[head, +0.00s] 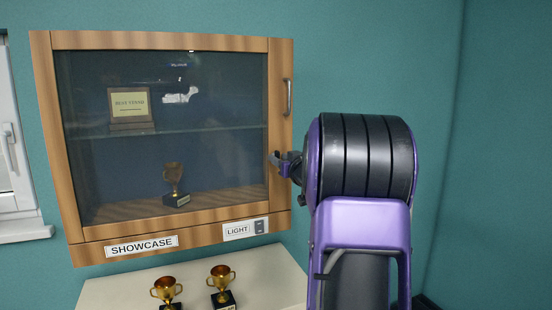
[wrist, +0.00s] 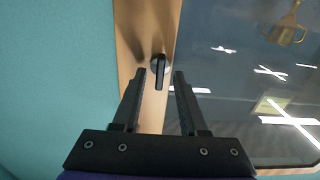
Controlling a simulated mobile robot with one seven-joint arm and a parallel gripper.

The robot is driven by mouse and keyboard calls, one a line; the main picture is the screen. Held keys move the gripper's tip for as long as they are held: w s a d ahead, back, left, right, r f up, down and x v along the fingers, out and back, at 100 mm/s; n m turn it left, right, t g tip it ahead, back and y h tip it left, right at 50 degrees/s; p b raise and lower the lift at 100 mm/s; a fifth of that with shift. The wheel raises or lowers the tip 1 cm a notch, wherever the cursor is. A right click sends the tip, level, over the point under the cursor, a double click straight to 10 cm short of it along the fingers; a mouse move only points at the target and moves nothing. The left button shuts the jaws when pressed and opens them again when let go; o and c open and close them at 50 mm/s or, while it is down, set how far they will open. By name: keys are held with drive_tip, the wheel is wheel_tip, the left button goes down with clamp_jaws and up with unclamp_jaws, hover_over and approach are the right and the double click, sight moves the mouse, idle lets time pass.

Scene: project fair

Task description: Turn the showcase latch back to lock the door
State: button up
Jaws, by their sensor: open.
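The showcase (head: 280,70) is a wooden wall cabinet with a glass door (head: 90,180), which looks shut. In the wrist view the dark latch (wrist: 160,72) sits on the wooden door frame (wrist: 152,25). It has a round base and a short lever lying along the frame, pointing to the bottom of that picture. My gripper (wrist: 159,74) is open, with one fingertip on each side of the latch and a visible gap to it. In the head view my gripper (head: 281,160) is at the right side of the door, and it hides the latch there.
A metal door handle (head: 289,97) is above my gripper. A trophy (head: 174,185) and a framed award (head: 130,106) stand inside. A light switch (head: 260,227) is under the door. Two trophies (head: 221,284) stand on a white table (head: 270,270) below. Teal wall is clear on the right.

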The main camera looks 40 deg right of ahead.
clamp_jaws()
drive_tip(key=shift+n, duration=0.4)
drive_tip(key=shift+a+f+n+b, duration=0.15)
drive_tip(key=shift+n+b, duration=2.05)
drive_tip(key=shift+n, duration=2.1)
drive_tip(key=shift+a+n+b, duration=0.1)
drive_tip(key=shift+n+b, duration=2.05)
drive_tip(key=shift+n, duration=2.15)
unclamp_jaws()
